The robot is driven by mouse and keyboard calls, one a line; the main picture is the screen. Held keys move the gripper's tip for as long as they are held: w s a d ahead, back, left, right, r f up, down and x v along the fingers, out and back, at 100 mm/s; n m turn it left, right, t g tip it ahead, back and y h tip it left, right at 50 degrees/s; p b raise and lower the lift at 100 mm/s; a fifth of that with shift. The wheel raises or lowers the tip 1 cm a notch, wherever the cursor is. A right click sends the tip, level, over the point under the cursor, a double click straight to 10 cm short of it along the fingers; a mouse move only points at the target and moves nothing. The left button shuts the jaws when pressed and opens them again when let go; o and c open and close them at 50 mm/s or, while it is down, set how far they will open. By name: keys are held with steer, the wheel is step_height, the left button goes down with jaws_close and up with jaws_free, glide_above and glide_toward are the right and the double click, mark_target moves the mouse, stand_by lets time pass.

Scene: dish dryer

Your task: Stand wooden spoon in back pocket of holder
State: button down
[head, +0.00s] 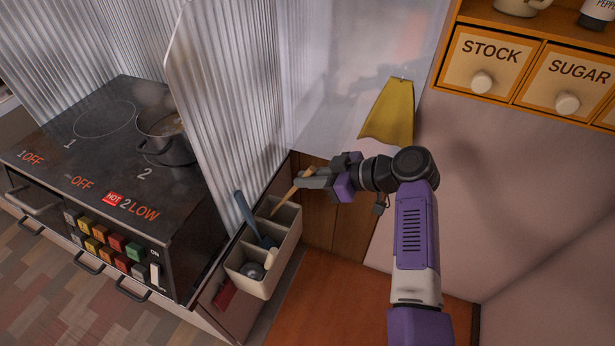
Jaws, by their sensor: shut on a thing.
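The cream holder (262,287) stands on the wooden counter beside the stove, with its pockets in a row running away from me. The wooden spoon (284,200) is a thin tan stick slanting down and left from my gripper (304,180). My gripper is shut on the spoon above the far end of the holder. The spoon's lower end shows over the back pocket; I cannot tell whether it is inside the rim. The jaws hide part of the spoon.
A blue-handled utensil (246,212) leans up from the holder, and a metal piece (253,270) sits in its near pocket. A corrugated clear panel (222,100) stands between holder and stove. A pot (166,138) is on the stove. A yellow cloth (390,113) hangs behind my arm.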

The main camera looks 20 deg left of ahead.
step_height(320, 180, down, 7)
steer(key=b, duration=0.6)
stand_by(0.4)
steer(key=c, duration=1.4)
jaws_free()
steer(key=shift+p+v, duration=0.7)
steer(key=shift+v, duration=3.2)
